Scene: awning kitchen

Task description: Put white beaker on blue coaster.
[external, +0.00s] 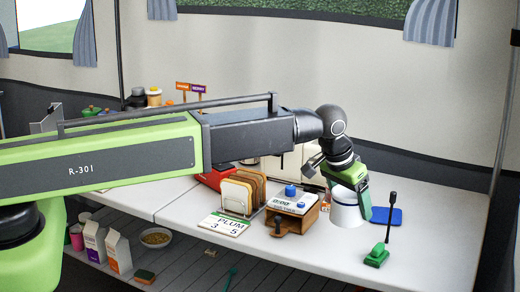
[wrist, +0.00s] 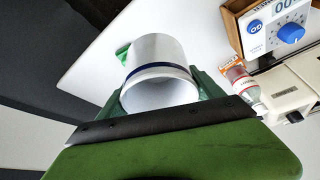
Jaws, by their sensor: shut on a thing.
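The white beaker (external: 347,210) has a dark blue band and stands roughly upright, just left of the blue coaster (external: 386,215). My gripper (external: 350,189) is shut on the beaker from above. In the wrist view, the green fingers of my gripper (wrist: 163,92) sit on either side of the beaker (wrist: 158,52), near its open rim. I cannot tell whether the beaker's base touches the table. The coaster lies flat and looks bare; it does not show in the wrist view.
A green-based thing with a tall black handle (external: 378,255) stands in front of the coaster. The table's right end is clear.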

